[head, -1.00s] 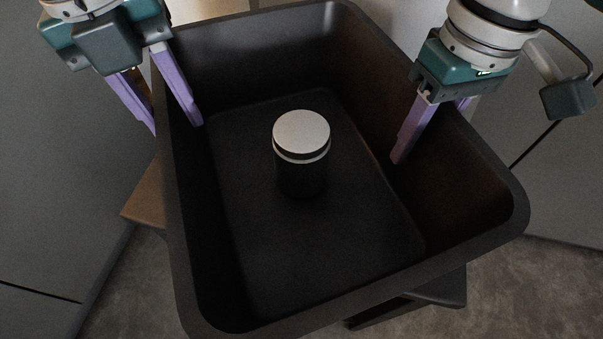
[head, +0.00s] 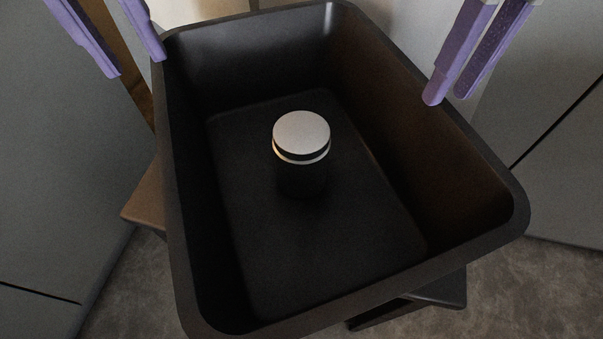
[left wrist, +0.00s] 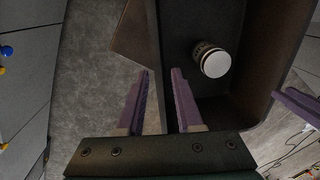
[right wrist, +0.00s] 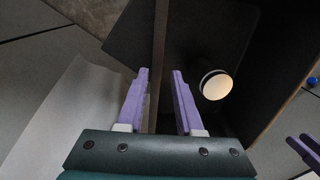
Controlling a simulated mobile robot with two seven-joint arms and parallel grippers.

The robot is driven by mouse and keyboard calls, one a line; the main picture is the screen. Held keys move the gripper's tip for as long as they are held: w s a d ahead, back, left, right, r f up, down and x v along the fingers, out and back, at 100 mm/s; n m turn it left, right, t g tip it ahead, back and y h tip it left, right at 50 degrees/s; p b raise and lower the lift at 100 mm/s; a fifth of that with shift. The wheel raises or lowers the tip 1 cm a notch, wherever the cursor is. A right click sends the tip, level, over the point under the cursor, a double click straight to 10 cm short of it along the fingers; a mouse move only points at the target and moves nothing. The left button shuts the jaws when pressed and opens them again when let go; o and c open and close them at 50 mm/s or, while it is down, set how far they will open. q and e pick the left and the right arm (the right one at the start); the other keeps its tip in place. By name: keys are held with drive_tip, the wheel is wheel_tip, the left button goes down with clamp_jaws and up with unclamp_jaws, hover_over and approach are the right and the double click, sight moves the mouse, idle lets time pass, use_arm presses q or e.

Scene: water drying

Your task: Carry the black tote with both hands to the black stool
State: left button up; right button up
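The black tote (head: 345,312) stands upright, filling the middle of the head view. Parts of a stool show beneath it: a brownish corner (head: 146,205) at left and a dark corner (head: 440,292) at lower right. The tote appears to rest on it. A dark canister with a white lid (head: 301,134) stands inside. My left gripper (head: 139,66) is open at the tote's far left rim, and my right gripper (head: 447,99) is open at the right rim. Both wrist views show the rim lined up between the parted fingers, with gaps; the grippers appear above it.
Grey panels or cabinets (head: 55,180) stand on the left, with more (head: 560,150) on the right. Grey floor (head: 125,290) shows at the bottom on both sides. The left wrist view shows thin cables (left wrist: 292,150) at lower right.

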wheel_tip(320, 180, up, 3)
drive_tip(key=shift+d+f, duration=0.1)
drive_tip(key=shift+d, duration=0.05)
use_arm(q)
drive_tip(key=shift+d, duration=0.1)
idle(0.4)
